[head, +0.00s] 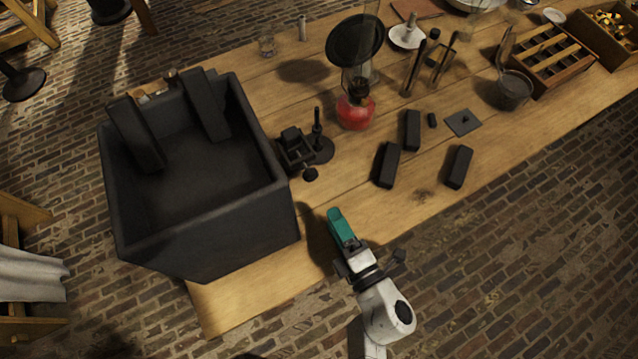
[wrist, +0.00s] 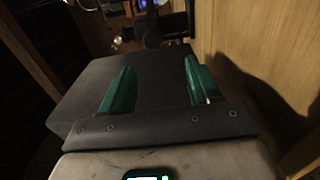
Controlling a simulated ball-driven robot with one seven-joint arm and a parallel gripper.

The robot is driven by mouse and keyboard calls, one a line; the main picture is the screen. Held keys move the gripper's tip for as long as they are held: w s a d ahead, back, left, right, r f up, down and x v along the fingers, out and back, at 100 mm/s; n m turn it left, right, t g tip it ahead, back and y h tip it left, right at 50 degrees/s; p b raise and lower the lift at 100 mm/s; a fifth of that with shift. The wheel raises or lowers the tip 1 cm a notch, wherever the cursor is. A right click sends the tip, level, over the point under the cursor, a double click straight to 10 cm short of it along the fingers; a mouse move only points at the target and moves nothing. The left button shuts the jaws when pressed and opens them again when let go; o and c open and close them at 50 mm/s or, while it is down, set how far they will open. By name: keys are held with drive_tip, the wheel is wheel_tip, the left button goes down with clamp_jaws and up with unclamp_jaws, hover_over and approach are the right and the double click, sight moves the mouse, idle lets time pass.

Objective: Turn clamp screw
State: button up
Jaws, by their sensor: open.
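A small black clamp (head: 294,147) sits on the wooden table beside the right side of the large black box. Its clamp screw (head: 310,174) ends in a dark round knob that faces the table's near edge. My gripper (head: 335,214) has green fingers and hangs near the table's front edge, below and right of the knob, apart from it. In the wrist view the two green fingers (wrist: 158,78) stand wide apart with nothing between them. A dark knob-like shape (wrist: 152,40) shows beyond the fingertips, dim and partly blurred; it may be the screw.
The large open black box (head: 200,225) stands at the table's left end. A red lamp (head: 355,112) stands behind and right of the clamp. Several black blocks (head: 387,165) lie to the right. A compartment tray (head: 545,60) is farther right. The near strip of table (head: 375,215) is bare.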

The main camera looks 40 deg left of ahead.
sight(313, 179)
drive_tip(key=n, duration=0.1)
drive_tip(key=n+b, duration=0.1)
drive_tip(key=n, duration=0.1)
drive_tip(key=f+n, duration=0.1)
drive_tip(key=n, duration=0.1)
drive_tip(key=shift+s, duration=0.3)
drive_tip(key=n+b, duration=0.2)
drive_tip(key=n, duration=0.2)
drive_tip(key=shift+d+n, duration=0.1)
drive_tip(key=shift+n, duration=0.3)
drive_tip(key=n, duration=0.1)
drive_tip(key=n+b, duration=0.1)
drive_tip(key=n, duration=0.2)
drive_tip(key=shift+w+r+n, duration=0.25)
drive_tip(key=shift+r+n, duration=0.05)
drive_tip(key=n, duration=0.1)
drive_tip(key=r+n+b, duration=0.1)
drive_tip(key=n, duration=0.3)
drive_tip(key=shift+w+a+r+b, duration=0.15)
drive_tip(key=shift+w+a+b, duration=0.05)
drive_tip(key=shift+w+b, duration=0.15)
drive_tip(key=shift+a+r, duration=0.1)
drive_tip(key=shift+a, duration=0.05)
drive_tip(key=p+x, duration=0.3)
drive_tip(key=x, duration=0.5)
drive_tip(key=shift+w+a+r, duration=0.1)
drive_tip(key=shift+r, duration=0.05)
drive_tip(key=shift+x, duration=1.1)
drive_tip(key=shift+c, duration=0.2)
